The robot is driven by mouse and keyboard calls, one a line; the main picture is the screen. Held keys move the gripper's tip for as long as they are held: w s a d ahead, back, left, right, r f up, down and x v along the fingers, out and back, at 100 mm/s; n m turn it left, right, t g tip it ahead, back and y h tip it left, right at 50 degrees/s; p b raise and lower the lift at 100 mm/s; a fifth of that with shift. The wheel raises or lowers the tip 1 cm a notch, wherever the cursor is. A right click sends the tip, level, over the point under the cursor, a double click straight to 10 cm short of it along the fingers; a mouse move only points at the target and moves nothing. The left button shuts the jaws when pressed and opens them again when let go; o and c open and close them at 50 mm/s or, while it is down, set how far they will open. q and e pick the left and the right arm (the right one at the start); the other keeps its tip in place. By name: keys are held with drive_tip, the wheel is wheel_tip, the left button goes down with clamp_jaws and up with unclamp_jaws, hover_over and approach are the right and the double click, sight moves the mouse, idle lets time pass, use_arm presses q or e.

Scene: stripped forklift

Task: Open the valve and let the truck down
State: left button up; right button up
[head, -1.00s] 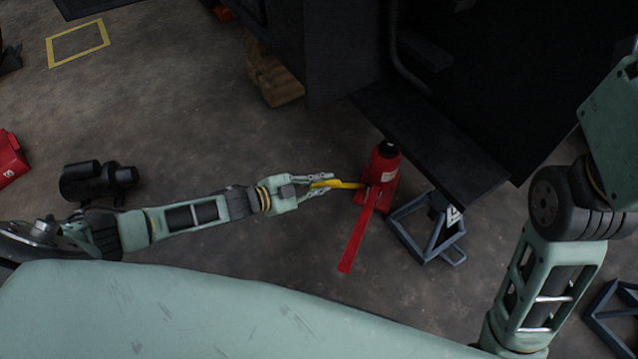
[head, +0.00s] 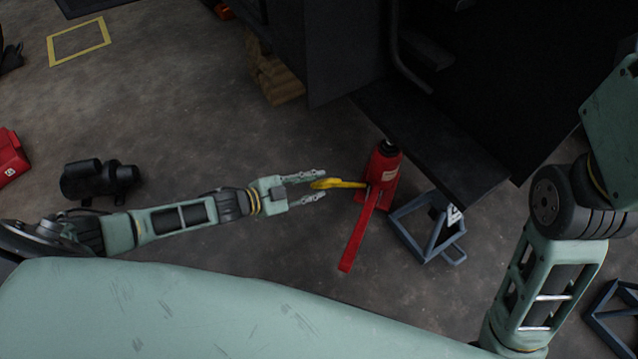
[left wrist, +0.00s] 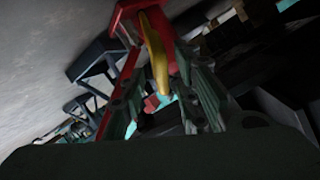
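A red bottle jack (head: 382,170) stands on the floor beside the dark truck body (head: 430,135), near its lower edge. A red bar (head: 358,235) slopes from the jack toward the front. A yellow valve handle (head: 340,184) sticks out of the jack to the left. My left gripper (head: 322,186) is open, with its fingers apart on either side of the handle's outer end. The left wrist view also shows the yellow handle (left wrist: 155,55) between the spread fingers, with the red jack (left wrist: 128,15) beyond. My right arm is at the right, but its gripper is out of view.
A blue-grey jack stand (head: 428,230) stands just right of the jack, and another frame (head: 612,315) is at the lower right. A wooden block (head: 278,82) lies behind. A black motor-like part (head: 98,180) and a red box (head: 10,158) are at the left.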

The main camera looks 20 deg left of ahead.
use_arm(q)
drive_tip(key=v, duration=0.9)
drive_tip(key=shift+s, duration=0.15)
